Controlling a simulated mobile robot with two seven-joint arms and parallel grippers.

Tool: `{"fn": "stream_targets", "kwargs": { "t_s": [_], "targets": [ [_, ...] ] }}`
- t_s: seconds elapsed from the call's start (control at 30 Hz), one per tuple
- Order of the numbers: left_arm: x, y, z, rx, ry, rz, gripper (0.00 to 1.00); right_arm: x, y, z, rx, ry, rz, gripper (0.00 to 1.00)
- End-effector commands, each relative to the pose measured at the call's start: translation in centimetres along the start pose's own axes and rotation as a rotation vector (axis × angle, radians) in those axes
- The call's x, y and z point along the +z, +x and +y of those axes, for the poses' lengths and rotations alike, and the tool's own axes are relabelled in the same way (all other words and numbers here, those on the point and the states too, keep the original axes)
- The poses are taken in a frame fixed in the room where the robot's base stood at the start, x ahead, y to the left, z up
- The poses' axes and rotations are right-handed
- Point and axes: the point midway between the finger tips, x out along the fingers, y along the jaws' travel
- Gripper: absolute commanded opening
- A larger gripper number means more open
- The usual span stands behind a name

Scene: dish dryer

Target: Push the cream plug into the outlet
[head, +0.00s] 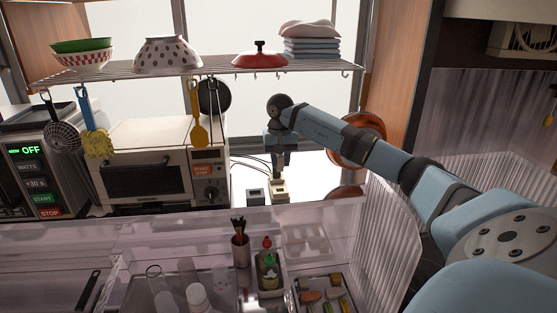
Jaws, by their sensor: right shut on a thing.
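My right gripper (280,178) comes in from the right and points down behind the dish dryer, near the window. It is shut on the small cream plug (279,186). A light block that looks like the outlet (280,198) is directly below the plug. At this size I cannot tell whether the plug is seated in it or just above it. A second small box with a dark top (255,197) stands just to the left. My left gripper is not in view.
A toaster oven (145,170) and a microwave (40,170) stand to the left. A wire shelf (215,70) with bowls and hanging utensils runs above. The clear ribbed dish dryer (385,240) is in front. A copper pan (362,140) is behind my right arm.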

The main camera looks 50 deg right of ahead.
Motion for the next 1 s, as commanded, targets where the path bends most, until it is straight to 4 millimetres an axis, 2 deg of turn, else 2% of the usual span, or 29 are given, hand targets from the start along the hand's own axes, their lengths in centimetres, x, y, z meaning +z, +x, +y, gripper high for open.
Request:
{"fn": "stream_targets", "kwargs": {
  "t_s": [0.13, 0.7, 1.0],
  "targets": [
    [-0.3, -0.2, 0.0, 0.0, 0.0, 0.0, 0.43, 0.0, -0.2, 0.1, 0.0, 0.001, 0.001, 0.06],
    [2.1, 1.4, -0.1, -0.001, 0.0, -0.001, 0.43, 0.0, 4.7, 0.0, 0.001, 0.0, 0.0, 0.06],
    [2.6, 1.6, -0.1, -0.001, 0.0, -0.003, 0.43, 0.0, 5.8, 0.0, -0.001, 0.0, 0.001, 0.06]
  ]
}}
